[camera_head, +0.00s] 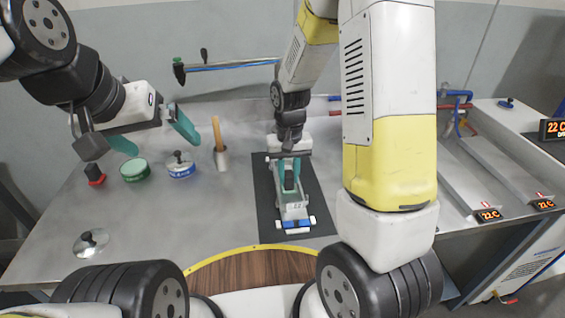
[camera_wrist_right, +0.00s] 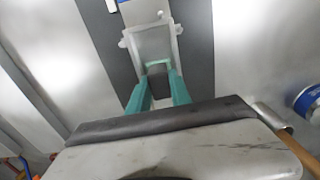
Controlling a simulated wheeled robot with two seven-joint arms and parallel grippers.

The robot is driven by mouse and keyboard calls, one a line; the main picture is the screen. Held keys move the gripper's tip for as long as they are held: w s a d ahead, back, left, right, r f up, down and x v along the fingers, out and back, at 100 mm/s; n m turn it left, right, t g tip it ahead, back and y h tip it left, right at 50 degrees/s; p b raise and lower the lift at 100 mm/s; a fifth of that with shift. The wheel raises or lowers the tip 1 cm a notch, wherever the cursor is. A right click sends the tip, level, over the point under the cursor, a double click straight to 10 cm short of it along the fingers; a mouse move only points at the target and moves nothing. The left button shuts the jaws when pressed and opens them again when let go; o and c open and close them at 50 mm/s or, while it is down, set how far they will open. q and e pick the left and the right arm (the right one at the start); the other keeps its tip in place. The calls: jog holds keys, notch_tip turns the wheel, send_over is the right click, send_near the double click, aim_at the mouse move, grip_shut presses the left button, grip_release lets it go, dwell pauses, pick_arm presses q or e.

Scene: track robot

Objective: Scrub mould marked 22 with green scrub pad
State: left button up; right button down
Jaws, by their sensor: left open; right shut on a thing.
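A grey metal mould (camera_head: 291,210) with a blue part at its near end lies on a dark mat (camera_head: 266,205) in the middle of the bench. It also shows in the right wrist view (camera_wrist_right: 152,42). Any number on it is too small to read. My right gripper (camera_head: 290,186) points down at the mould's cavity, its teal fingers shut on a small dark block with a greenish edge (camera_wrist_right: 159,84), apparently the scrub pad. The fingers hide most of it, and I cannot tell whether it touches the mould. My left gripper (camera_head: 160,146) is open and empty above the bench's left part.
A green tin (camera_head: 135,170), a blue-labelled tin (camera_head: 180,168), a wooden-handled tool in a cup (camera_head: 218,145) and a red-based object (camera_head: 95,175) stand at left.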

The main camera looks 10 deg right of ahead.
jog(key=shift+w, duration=0.3)
jog(key=shift+w, duration=0.15)
jog(key=shift+w+r, duration=0.1)
jog(key=shift+w, duration=1)
jog(key=shift+w, duration=0.1)
jog(key=shift+w, duration=1.2)
jog(key=shift+w, duration=0.15)
jog(key=shift+w, duration=1.15)
